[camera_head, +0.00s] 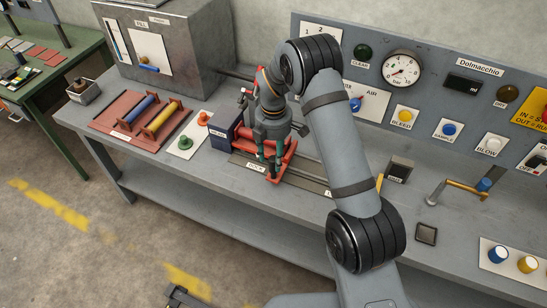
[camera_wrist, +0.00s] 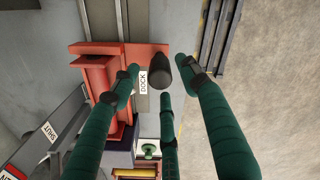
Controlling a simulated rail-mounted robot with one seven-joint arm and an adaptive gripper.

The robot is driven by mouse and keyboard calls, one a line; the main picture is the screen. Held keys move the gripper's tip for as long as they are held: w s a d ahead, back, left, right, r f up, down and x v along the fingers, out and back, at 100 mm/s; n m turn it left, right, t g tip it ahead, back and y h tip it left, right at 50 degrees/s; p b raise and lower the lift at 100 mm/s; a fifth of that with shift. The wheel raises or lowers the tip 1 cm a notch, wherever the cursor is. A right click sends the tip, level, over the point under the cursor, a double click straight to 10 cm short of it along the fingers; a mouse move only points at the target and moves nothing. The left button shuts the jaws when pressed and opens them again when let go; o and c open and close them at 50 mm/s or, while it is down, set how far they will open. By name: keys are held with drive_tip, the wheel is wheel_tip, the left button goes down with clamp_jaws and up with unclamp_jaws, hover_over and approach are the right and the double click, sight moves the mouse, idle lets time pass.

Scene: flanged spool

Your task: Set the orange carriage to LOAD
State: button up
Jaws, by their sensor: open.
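The orange carriage (camera_head: 288,153) sits at the left part of a dark rail (camera_head: 310,183) on the bench, partly hidden by my arm. In the wrist view the carriage (camera_wrist: 146,52) lies beside a white DOCK label (camera_wrist: 143,81), with a red cylindrical part on its left. A black knob (camera_wrist: 157,78) stands up near its right end. My gripper (camera_head: 268,163) is over the carriage, pointing down. In the wrist view its green fingers (camera_wrist: 160,80) are open around the knob, with a gap. Whether any finger touches it I cannot tell. The LOAD marking is not readable.
A dark blue box (camera_head: 224,130) stands left of the carriage. Further left are a white plate (camera_head: 187,139) with orange and green knobs and a red tray (camera_head: 106,125) with spools. A small black block (camera_head: 397,170) and a crank (camera_head: 452,190) stand to the right.

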drive_tip(key=shift+f, duration=1)
drive_tip(key=shift+c, duration=1.3)
clamp_jaws()
